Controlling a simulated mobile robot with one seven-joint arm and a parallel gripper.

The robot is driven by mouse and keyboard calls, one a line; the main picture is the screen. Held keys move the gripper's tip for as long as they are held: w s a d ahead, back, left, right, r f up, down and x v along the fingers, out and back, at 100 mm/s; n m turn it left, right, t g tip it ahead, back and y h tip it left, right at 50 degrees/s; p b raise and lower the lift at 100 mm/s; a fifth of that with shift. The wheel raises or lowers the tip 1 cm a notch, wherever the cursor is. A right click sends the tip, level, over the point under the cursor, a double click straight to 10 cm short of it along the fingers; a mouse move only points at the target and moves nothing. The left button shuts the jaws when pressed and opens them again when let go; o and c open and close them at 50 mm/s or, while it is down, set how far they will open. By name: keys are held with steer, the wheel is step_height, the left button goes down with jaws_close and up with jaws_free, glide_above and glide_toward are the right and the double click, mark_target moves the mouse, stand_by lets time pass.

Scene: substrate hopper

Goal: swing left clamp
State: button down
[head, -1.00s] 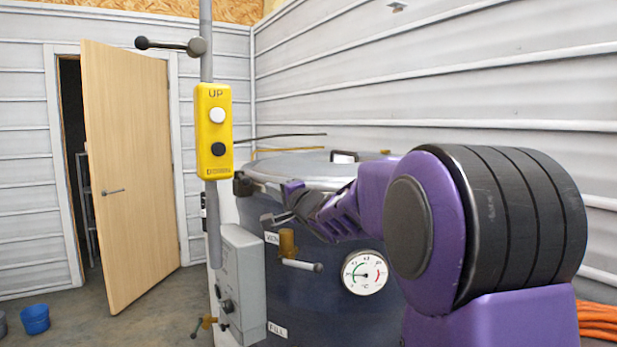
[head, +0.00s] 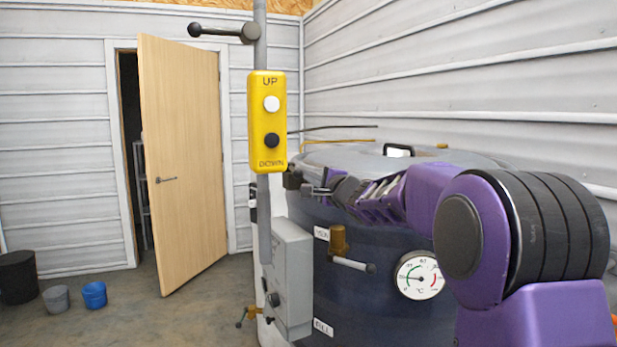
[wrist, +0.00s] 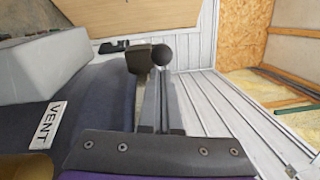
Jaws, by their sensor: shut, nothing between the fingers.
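The dark hopper (head: 375,235) stands at the centre right in the head view, with a grey lid (head: 350,157). The left clamp (head: 293,178) is a small dark block at the left edge of the lid, just behind the yellow control box. My gripper (head: 312,191) is shut and empty at the left rim, close beside the clamp; contact cannot be told. In the wrist view, my gripper (wrist: 156,75) reaches forward with its fingers together. A dark clamp head (wrist: 139,58) and a round black knob (wrist: 163,55) show at the fingertips, partly hidden by them.
A yellow UP/DOWN box (head: 268,122) hangs on a grey pole close left of my gripper. A grey box (head: 292,280) and a brass valve (head: 339,240) are below. A thermometer dial (head: 419,275) is on the hopper.

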steer(key=shift+x, duration=0.95)
